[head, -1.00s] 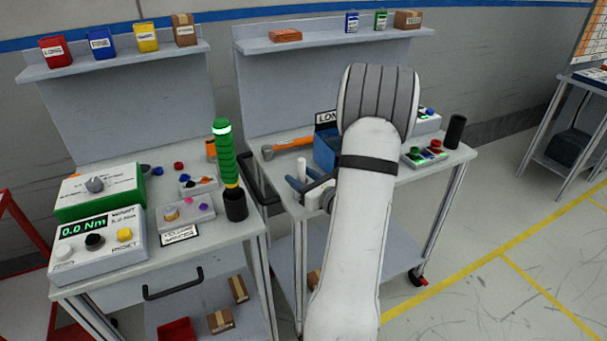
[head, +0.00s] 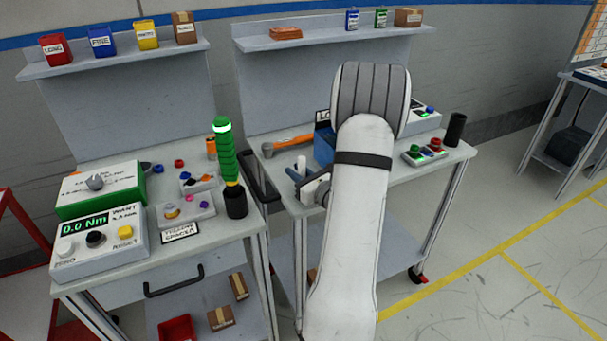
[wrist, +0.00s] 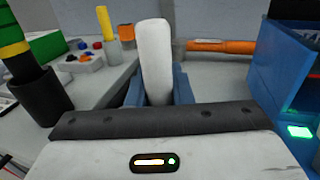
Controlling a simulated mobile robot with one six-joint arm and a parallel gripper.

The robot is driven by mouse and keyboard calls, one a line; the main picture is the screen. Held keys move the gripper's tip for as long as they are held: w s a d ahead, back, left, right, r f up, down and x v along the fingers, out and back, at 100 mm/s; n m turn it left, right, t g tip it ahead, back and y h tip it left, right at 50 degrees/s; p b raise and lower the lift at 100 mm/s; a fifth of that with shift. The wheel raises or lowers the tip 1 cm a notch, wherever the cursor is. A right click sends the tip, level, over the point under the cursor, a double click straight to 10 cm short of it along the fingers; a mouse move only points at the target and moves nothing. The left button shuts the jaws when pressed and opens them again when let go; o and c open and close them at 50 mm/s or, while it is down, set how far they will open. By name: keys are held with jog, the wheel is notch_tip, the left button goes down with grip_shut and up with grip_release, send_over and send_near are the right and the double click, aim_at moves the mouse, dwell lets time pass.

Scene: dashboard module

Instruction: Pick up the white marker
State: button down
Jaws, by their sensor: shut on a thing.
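The white marker (wrist: 153,60) stands upright between the blue fingers of my gripper (wrist: 158,88) in the wrist view. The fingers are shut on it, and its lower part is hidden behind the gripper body. In the head view the marker's pale top (head: 301,163) shows at my gripper (head: 297,175), near the front left edge of the right bench. I cannot tell whether its lower end touches the bench top.
A blue bin (wrist: 285,65) stands close on the right. An orange-handled tool (head: 288,145) lies behind. The green torque screwdriver (head: 225,155) stands in a black holder (head: 236,202) on the left bench. A gap separates the benches.

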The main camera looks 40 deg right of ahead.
notch_tip(320, 180, up, 10)
dwell(0.6)
